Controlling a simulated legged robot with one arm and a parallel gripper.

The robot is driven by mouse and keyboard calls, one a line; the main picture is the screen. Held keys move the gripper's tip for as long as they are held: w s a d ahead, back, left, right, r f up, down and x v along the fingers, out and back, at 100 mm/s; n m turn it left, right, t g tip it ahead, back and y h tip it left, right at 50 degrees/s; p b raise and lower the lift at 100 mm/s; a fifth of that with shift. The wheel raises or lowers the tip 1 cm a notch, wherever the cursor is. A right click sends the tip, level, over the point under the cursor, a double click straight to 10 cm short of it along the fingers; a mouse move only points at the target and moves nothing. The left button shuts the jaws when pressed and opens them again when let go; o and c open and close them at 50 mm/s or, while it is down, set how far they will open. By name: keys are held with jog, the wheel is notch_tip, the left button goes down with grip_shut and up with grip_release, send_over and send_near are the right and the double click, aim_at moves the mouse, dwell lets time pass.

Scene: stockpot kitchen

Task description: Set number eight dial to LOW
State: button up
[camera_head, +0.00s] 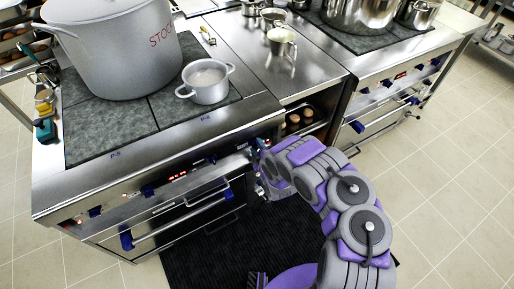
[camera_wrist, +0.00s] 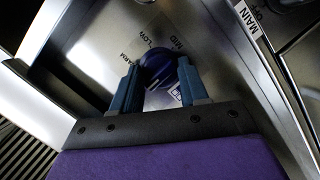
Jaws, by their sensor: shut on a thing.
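A dark blue round dial (camera_wrist: 158,68) sits on the steel front panel (camera_wrist: 103,42) in the wrist view. Labels around it read LOW, MID and what looks like WARM. I cannot tell which label its pointer faces. My gripper (camera_wrist: 158,80) has its two blue-grey fingers on either side of the dial and is shut on it. In the head view my gripper (camera_head: 260,148) is at the right end of the stove's front panel, and the dial there is hidden or too small to make out. The dial's number cannot be read clearly.
A large stockpot (camera_head: 125,55) and a small pot (camera_head: 206,83) stand on the stove top. Other blue knobs (camera_head: 148,190) and oven handles line the front. A MAIN switch panel (camera_wrist: 262,22) is at the upper right in the wrist view. A dark mat (camera_head: 270,238) lies below.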

jog(key=shift+s, duration=0.1)
jog(key=m+g+y+p, duration=0.1)
jog(key=m+p, duration=0.1)
jog(key=shift+r+m, duration=0.1)
jog(key=shift+m, duration=0.2)
jog(key=m+g+y+p, duration=0.1)
jog(key=m+p, duration=0.1)
jog(key=shift+d+m, duration=0.15)
jog(key=shift+m, duration=0.25)
jog(key=m, duration=0.1)
jog(key=m+y+p, duration=0.1)
jog(key=shift+w+d+m+g, duration=0.2)
jog(key=shift+m+g, duration=0.1)
jog(key=shift+g, duration=0.1)
jog(key=shift+f+m+y+p, duration=0.2)
jog(key=shift+m+y+p, duration=0.25)
jog(key=shift+m, duration=0.55)
jog(key=m+b, duration=0.1)
jog(key=m+y, duration=0.1)
jog(key=m, duration=0.1)
jog(key=shift+w+d+f+g+y+b, duration=0.15)
jog(key=shift+g+y+b, duration=0.1)
jog(key=shift+g+b, duration=0.15)
jog(key=shift+m+y+b, duration=0.7)
jog(key=shift+m+b, duration=0.2)
jog(key=shift+m, duration=0.9)
